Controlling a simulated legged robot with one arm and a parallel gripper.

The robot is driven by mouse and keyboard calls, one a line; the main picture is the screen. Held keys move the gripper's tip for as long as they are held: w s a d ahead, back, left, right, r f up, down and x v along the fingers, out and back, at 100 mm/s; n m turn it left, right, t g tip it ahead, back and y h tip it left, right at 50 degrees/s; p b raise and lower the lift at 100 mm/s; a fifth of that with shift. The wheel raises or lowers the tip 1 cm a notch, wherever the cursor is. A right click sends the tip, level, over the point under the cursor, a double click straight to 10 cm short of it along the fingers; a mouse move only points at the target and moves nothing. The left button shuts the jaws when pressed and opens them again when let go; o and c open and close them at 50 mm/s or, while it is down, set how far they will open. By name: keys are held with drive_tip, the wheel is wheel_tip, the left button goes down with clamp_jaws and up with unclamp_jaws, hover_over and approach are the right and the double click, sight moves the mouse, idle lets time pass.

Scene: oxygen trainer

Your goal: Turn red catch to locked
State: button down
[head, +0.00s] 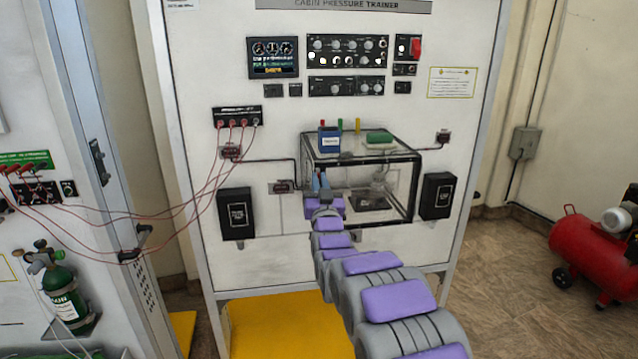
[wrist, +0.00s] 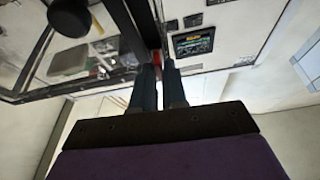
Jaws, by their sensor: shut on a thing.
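The red catch (wrist: 157,57) shows only as a small red patch between my fingertips in the wrist view, at the edge of the clear, dark-framed box. My gripper (wrist: 161,66) is shut on it. In the head view my gripper (head: 320,183) is at the left front side of the box (head: 410,190), and my arm and fingers hide the catch there. Whether the catch stands locked or unlocked cannot be told.
A blue container (head: 329,142) and a green block (head: 379,137) sit on the box top. Red cables (head: 208,185) hang left of the box. Black boxes (head: 237,214) and (head: 437,196) flank it on the panel. A red compressor (head: 592,252) stands at right.

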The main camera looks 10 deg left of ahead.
drive_tip(key=shift+d+f+m+g+h+p, duration=0.1)
drive_tip(key=shift+m+g+h+p, duration=0.85)
drive_tip(key=shift+m, duration=2.6)
drive_tip(key=shift+a+f+m+g+h+p, duration=0.1)
drive_tip(key=shift+m+g+h+p, duration=0.2)
drive_tip(key=shift+m+h, duration=2.2)
drive_tip(key=shift+d+f+m+g+h+p, duration=0.15)
drive_tip(key=shift+m+g+p, duration=0.5)
drive_tip(key=shift+m, duration=3.9)
drive_tip(key=shift+f, duration=0.1)
drive_tip(key=c, duration=1.3)
unclamp_jaws()
drive_tip(key=shift+w+d, duration=0.1)
drive_tip(key=shift+o, duration=0.2)
drive_tip(key=shift+r, duration=0.2)
drive_tip(key=s+a+p, duration=0.1)
drive_tip(key=s+a, duration=0.1)
drive_tip(key=s, duration=1.5)
drive_tip(key=shift+s+p, duration=0.15)
drive_tip(key=shift+p, duration=0.15)
